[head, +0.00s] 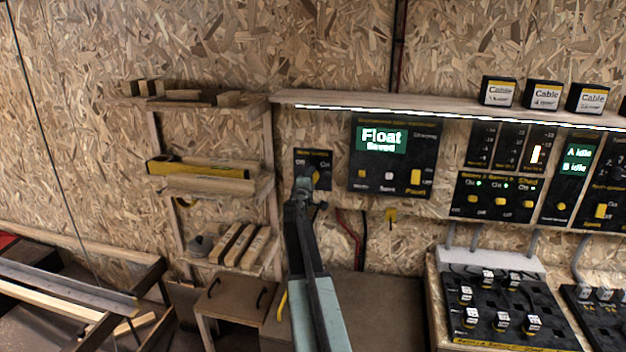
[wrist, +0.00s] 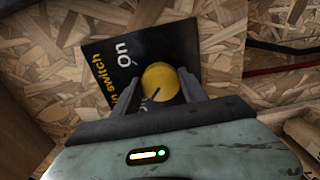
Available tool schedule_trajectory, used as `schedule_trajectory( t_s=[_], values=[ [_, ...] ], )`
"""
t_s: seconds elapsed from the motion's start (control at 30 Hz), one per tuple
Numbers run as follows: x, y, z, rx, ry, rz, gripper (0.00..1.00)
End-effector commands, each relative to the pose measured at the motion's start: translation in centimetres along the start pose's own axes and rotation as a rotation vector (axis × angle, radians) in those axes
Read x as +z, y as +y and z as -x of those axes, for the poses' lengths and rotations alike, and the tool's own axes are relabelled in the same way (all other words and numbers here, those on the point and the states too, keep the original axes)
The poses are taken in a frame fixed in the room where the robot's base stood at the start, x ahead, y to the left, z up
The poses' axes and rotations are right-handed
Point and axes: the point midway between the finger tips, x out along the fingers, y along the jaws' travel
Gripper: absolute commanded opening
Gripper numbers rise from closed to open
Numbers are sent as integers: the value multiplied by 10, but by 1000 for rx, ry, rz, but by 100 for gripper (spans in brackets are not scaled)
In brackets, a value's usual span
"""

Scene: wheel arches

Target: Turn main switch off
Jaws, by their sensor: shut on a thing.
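The main switch is a yellow round knob (wrist: 160,82) on a black plate (wrist: 125,58) fixed to the chipboard wall. In the wrist view the words "On" and part of "switch" show in yellow and white print, and the knob bears a dark pointer line. In the head view the plate (head: 326,160) is left of the Float panel, with my gripper (head: 306,180) at it, covering part of it. In the wrist view my gripper (wrist: 175,90) has a finger on each side of the knob and is shut on it.
The Float panel (head: 392,157) is just right of the switch, under a lit shelf (head: 440,108). Wooden shelves (head: 215,185) with tools and blocks stand at left.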

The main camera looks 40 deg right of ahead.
Motion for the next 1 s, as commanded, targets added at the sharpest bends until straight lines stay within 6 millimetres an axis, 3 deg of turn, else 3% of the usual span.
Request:
schedule_trajectory(
  t_s=[0.03,0.07,0.1,0.13,0.53,0.9,1.0],
  values=[
    [-4,0,1,0,8,0,10],
    [-4,0,1,0,8,0,56],
    [-4,0,1,0,8,0,67],
    [-4,0,1,0,8,0,72],
    [-1,0,6,0,2,0,72],
    [-2,0,72,0,4,0,72],
    [-2,0,79,0,4,0,72]
  ],
)
